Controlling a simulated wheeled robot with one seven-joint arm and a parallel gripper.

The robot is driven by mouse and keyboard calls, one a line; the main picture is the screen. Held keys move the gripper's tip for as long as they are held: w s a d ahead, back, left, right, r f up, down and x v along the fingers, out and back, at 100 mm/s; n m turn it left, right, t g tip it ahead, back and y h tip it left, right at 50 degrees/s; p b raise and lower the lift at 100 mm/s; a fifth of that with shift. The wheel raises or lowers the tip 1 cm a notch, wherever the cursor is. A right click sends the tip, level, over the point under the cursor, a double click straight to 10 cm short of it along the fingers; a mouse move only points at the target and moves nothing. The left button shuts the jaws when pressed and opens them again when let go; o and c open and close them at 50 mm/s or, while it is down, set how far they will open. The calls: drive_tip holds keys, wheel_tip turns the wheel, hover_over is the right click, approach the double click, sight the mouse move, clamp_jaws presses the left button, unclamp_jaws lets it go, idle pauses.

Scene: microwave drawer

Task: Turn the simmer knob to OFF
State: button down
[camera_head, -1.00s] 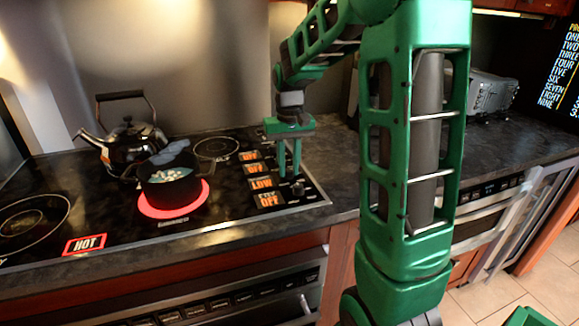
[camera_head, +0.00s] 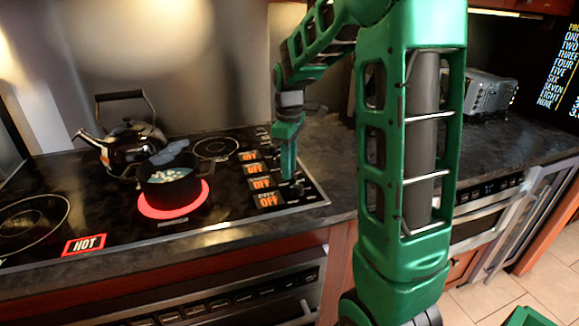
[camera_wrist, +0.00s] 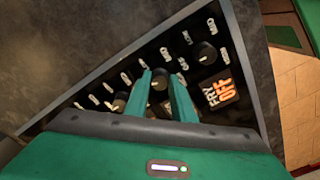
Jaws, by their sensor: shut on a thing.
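The stove's control panel (camera_head: 303,196) is at the right end of the black cooktop, with small displays beside its knobs. My gripper (camera_head: 288,177) reaches down onto this knob row and is seen edge-on in the head view. In the wrist view its two green fingers (camera_wrist: 160,78) straddle a dark knob (camera_wrist: 160,84) and are shut on it. The third display (camera_head: 261,183) from the back reads OFF in orange. The front display (camera_head: 268,200) also reads OFF; the wrist view shows FRY OFF (camera_wrist: 218,94) beside another knob (camera_wrist: 205,52). The held knob's label is not readable.
A dark pot (camera_head: 170,184) with pale contents stands on a burner glowing red (camera_head: 146,207). A kettle (camera_head: 128,138) is behind it. A HOT sign (camera_head: 84,244) is lit at the front. A toaster (camera_head: 490,92) stands on the right counter.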

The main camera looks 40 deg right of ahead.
drive_tip(key=n, duration=0.4)
drive_tip(key=shift+s+f+n, duration=0.15)
drive_tip(key=shift+n, duration=0.25)
idle(0.4)
drive_tip(key=c, duration=1.5)
unclamp_jaws()
drive_tip(key=shift+r, duration=0.2)
drive_tip(key=shift+r, duration=0.3)
wheel_tip(320, 180, up, 10)
drive_tip(key=shift+f, duration=0.1)
